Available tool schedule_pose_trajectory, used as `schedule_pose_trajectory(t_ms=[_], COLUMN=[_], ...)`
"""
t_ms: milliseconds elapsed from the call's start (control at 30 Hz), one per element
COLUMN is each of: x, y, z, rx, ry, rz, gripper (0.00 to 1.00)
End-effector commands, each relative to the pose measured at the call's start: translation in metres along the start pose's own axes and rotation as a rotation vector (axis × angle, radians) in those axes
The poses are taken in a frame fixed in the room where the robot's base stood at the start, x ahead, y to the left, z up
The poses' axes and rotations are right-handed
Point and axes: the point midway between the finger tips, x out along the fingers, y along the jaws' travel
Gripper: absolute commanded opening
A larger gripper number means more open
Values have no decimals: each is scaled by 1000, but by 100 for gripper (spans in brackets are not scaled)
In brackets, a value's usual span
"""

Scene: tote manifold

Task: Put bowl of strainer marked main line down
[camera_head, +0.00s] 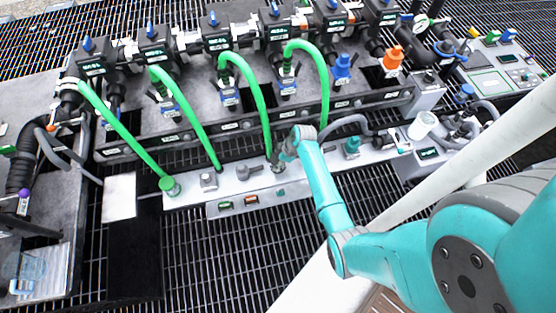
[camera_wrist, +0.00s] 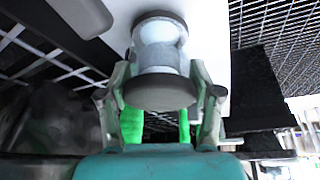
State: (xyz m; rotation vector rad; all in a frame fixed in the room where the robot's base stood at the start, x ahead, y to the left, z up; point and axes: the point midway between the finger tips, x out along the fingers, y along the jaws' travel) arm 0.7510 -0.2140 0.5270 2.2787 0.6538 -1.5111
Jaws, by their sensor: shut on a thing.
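My gripper (camera_head: 283,161) is over the pale rail (camera_head: 240,185) at the foot of the green hoses, small in the head view. In the wrist view my gripper (camera_wrist: 165,80) is shut on a short, pale grey cylinder with dark round ends, which looks like the strainer bowl (camera_wrist: 160,48). The fingers press on both sides of it. In the head view the held bowl is too small and covered to make out. I cannot read a main line marking. Whether the bowl touches the surface below it cannot be told.
A manifold with green hoses (camera_head: 263,95) and blue-handled valves runs along the back. A white plate (camera_head: 120,196) and a black slab (camera_head: 134,252) lie to the left. A clear container (camera_head: 25,270) stands at the lower left, a whitish cup (camera_head: 424,124) at the right.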

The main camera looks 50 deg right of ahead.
Motion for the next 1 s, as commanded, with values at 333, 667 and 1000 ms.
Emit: schedule_pose_trajectory(t_ms=[333,667,1000], x=[2,2,-22], y=[0,0,0], z=[1,1,0], rx=[0,0,0], ry=[0,0,1], rz=[0,0,3], gripper=[66,89,89])
